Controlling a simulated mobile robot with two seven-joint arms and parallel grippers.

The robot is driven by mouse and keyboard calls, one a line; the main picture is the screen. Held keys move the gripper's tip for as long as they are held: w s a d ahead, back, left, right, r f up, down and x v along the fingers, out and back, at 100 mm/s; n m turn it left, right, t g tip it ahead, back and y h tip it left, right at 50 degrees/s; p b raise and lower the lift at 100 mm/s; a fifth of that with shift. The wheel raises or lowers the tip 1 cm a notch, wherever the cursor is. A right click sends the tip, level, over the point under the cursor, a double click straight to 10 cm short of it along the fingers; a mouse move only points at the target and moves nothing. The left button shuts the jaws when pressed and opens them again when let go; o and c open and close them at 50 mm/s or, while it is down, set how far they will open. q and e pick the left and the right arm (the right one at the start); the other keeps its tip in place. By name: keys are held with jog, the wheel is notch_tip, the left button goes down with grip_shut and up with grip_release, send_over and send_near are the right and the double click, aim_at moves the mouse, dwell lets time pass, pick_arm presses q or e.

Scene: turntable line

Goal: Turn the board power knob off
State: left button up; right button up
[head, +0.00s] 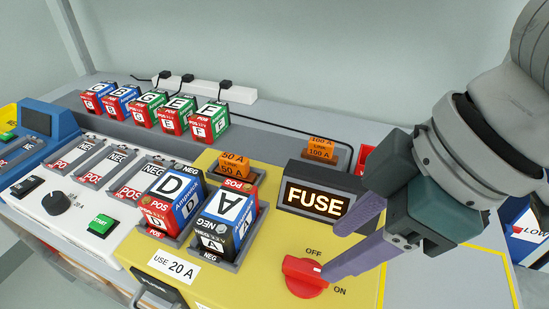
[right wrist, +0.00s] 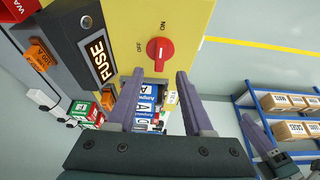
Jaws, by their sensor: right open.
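The board's red power knob (head: 304,277) sits on the yellow panel (head: 258,276) between the labels OFF and ON. In the head view a small pale mark shows on its upper right edge. The knob also shows in the right wrist view (right wrist: 160,51), beyond the fingertips. My right gripper (head: 352,240) is open and empty, its purple fingers above and to the right of the knob, apart from it as far as I can see. The fingers also show in the right wrist view (right wrist: 160,82). A purple finger of my left gripper (right wrist: 257,135) shows there at lower right; its opening is unclear.
A lit FUSE sign (head: 314,201) stands behind the knob. Batteries D (head: 172,200) and A (head: 223,222) sit left of it. Orange fuses (head: 233,164) stand behind them. Several batteries line the back ledge. A blue shelf with boxes (right wrist: 285,101) shows in the wrist view.

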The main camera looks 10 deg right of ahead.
aim_at(308, 267)
jog(key=b+x, duration=0.1)
jog(key=x, duration=0.6)
jog(key=shift+a, duration=0.1)
jog(key=shift+c, duration=0.2)
jog(key=shift+r, duration=0.1)
grip_shut()
